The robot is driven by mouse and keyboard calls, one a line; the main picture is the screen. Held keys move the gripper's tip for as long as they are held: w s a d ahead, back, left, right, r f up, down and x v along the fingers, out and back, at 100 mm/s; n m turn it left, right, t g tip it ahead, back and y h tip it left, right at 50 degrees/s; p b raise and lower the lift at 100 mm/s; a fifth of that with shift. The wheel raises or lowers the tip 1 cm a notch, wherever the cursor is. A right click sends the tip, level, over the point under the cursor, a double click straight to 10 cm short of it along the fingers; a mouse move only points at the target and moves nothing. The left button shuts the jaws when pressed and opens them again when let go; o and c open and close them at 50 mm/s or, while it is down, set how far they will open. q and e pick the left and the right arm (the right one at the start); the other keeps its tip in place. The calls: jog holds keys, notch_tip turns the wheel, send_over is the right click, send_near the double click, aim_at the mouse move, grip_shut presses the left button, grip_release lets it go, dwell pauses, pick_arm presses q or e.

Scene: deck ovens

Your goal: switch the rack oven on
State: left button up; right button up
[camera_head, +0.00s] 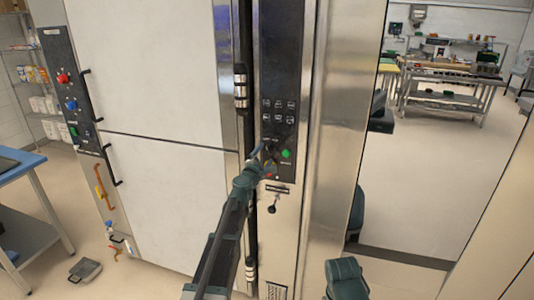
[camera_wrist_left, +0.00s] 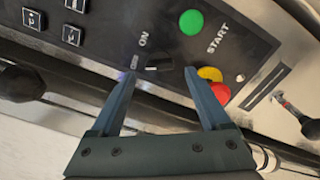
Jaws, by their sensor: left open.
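The rack oven's black control panel (camera_head: 283,60) stands upright on a steel column. Its small black rotary switch (camera_wrist_left: 159,63) shows in the left wrist view, with "ON" printed beside it. In the head view my left gripper (camera_head: 267,154) covers the switch.
Several square keys (camera_head: 278,111) sit above the switch. A key-like part (camera_head: 272,208) hangs below the panel. A large pale oven front (camera_head: 150,70) with another control strip (camera_head: 66,80) is left. A blue-topped table (camera_head: 18,165) stands far left.

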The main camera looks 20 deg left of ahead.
aim_at(268, 150)
pick_arm(q)
jog(key=w, duration=0.3)
jog(key=shift+w+d, duration=0.1)
jog(key=shift+c, duration=0.2)
grip_shut()
jog(key=m, duration=0.6)
jog(key=shift+r, duration=0.1)
jog(key=m, duration=0.6)
jog(key=shift+r, duration=0.1)
dwell(0.6)
